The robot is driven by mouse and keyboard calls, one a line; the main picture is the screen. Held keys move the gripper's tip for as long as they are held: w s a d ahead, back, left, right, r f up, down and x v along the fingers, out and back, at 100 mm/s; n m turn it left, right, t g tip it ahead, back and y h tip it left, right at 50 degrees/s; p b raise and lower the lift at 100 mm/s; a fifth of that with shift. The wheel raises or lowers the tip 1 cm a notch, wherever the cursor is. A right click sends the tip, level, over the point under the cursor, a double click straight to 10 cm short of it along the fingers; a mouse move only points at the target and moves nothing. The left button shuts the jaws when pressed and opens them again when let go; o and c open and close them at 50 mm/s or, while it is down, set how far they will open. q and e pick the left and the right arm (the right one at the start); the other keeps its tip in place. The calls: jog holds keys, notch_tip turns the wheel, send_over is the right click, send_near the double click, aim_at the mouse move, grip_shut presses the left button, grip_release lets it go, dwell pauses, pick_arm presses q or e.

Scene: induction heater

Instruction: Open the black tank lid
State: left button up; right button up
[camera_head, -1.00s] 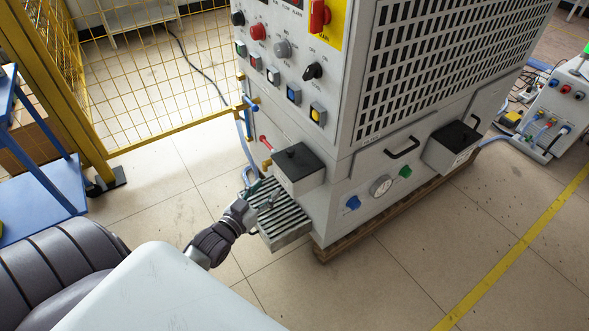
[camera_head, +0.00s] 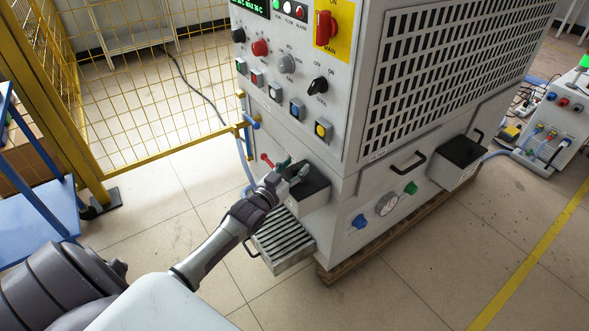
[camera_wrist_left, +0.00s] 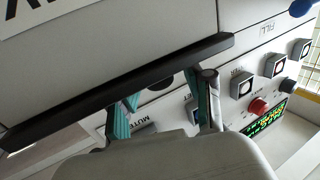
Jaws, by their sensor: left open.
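The black tank lid (camera_head: 314,180) lies flat and closed on the small grey tank (camera_head: 309,204) at the front left of the machine. My left gripper (camera_head: 291,171) is open at the left side of this lid and hides part of it. In the left wrist view the black lid edge (camera_wrist_left: 130,87) runs slantwise along the grey tank wall (camera_wrist_left: 110,45). The open fingers of my left gripper (camera_wrist_left: 162,108) are beside that edge. I cannot tell whether they touch it. My right gripper is not in view.
A slatted metal tray (camera_head: 282,245) sticks out below the tank. A second black-topped box (camera_head: 461,152) is on the machine's right side. The control panel (camera_head: 285,80) rises above the tank. A yellow fence (camera_head: 150,80) stands left; floor in front is clear.

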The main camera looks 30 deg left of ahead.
pick_arm(q)
jog(key=shift+w, duration=0.1)
grip_shut()
